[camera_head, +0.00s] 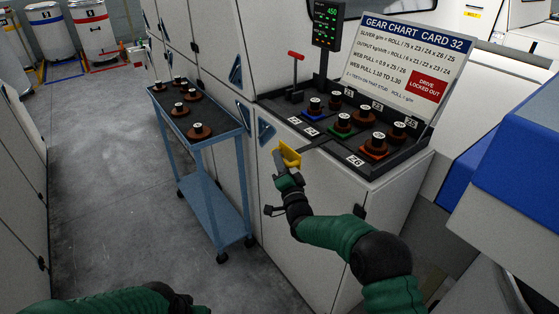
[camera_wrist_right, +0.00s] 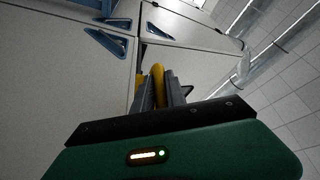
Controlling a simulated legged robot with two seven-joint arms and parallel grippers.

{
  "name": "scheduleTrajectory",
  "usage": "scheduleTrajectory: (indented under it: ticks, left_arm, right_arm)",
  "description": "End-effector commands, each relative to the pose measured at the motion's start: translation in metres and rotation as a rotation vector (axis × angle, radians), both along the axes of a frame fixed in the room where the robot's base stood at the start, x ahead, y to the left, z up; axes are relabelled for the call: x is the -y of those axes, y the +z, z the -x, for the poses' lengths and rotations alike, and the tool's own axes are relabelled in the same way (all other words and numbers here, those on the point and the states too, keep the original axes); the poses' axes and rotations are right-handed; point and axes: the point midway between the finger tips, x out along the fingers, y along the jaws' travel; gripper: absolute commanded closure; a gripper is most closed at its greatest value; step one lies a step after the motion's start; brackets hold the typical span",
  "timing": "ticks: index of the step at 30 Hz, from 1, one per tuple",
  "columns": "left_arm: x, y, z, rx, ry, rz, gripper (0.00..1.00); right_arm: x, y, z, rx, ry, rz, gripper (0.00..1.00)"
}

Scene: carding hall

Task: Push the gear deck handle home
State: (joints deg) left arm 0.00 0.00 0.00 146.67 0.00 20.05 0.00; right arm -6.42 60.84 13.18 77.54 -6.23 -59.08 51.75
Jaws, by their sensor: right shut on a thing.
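The gear deck (camera_head: 318,142) is a dark tray on top of the white cabinet, carrying several brown gears on coloured bases. Its yellow handle (camera_head: 291,153) stands at the deck's front left edge, above the cabinet front. My right gripper (camera_head: 283,164) is shut on the handle. In the right wrist view, the yellow handle (camera_wrist_right: 158,84) shows between the fingers of my right gripper (camera_wrist_right: 161,92), which hide part of it. My left arm shows at the bottom left of the head view; its gripper is out of view.
A blue cart (camera_head: 215,133) with several brown gears stands left of the cabinet. A red-topped lever (camera_head: 294,56) and a display (camera_head: 328,24) rise behind the deck. A gear chart card (camera_head: 400,65) reading "DRIVE LOCKED OUT" leans behind it. The floor at left is clear.

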Motion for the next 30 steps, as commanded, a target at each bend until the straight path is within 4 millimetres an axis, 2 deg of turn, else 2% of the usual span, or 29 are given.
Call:
scheduleTrajectory:
  ticks: [3, 9, 13, 20, 21, 23, 30]
  left_arm:
    - [0.0, -0.021, 0.0, 0.0, 0.0, 0.0, 0.64]
    - [0.0, -0.047, 0.0, -0.001, 0.0, 0.0, 0.64]
    - [0.0, -0.049, 0.0, 0.0, 0.0, 0.0, 0.64]
    - [0.0, -0.047, 0.0, 0.0, 0.0, 0.0, 0.64]
    - [0.0, -0.047, 0.0, 0.0, 0.0, 0.0, 0.64]
    - [0.0, -0.047, 0.0, 0.0, 0.0, 0.0, 0.64]
    - [0.0, -0.047, 0.0, 0.0, 0.0, 0.0, 0.64]
  right_arm:
    - [0.017, -0.01, -0.012, -0.003, -0.004, 0.0, 1.0]
    - [0.049, -0.007, -0.036, 0.0, -0.004, -0.001, 1.0]
    - [0.057, -0.004, -0.041, -0.003, -0.004, 0.0, 1.0]
    - [0.059, -0.002, -0.042, -0.003, -0.006, 0.0, 1.0]
    - [0.059, -0.002, -0.042, -0.003, -0.006, 0.0, 0.82]
    - [0.059, -0.002, -0.042, -0.002, -0.006, -0.001, 0.75]
    - [0.059, -0.002, -0.04, -0.002, -0.006, 0.0, 0.75]
